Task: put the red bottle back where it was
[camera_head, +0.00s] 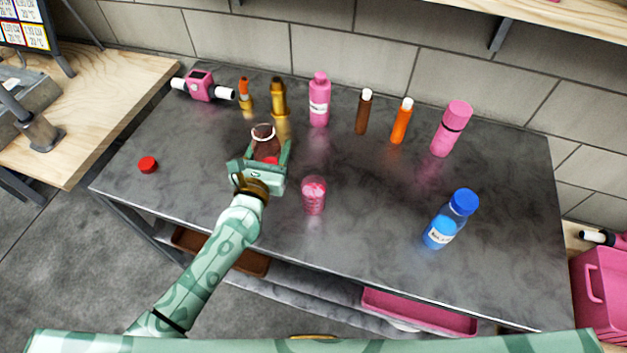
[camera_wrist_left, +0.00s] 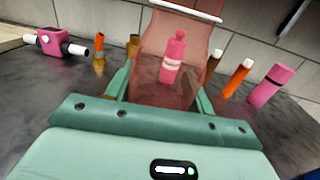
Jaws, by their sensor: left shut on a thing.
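My left gripper (camera_head: 261,160) is shut on a see-through reddish bottle (camera_head: 263,133) with a white ring near its top, over the left middle of the grey table. The bottle is upright or nearly so; its lower part is hidden by the gripper, and I cannot tell whether it touches the table. In the left wrist view the same bottle (camera_wrist_left: 150,85) stands between the green fingers (camera_wrist_left: 160,90), and its top is cut off. A round red cap (camera_head: 148,165) lies alone on the table to the left. My right gripper is not in view.
Along the table's back stand a pink device (camera_head: 201,86), small orange and gold pieces, a pink bottle (camera_head: 319,100), brown and orange tubes, and a pink flask (camera_head: 452,128). A pink cup (camera_head: 314,195) stands just right of my gripper; a blue-capped bottle (camera_head: 452,218) is further right. The left front is clear.

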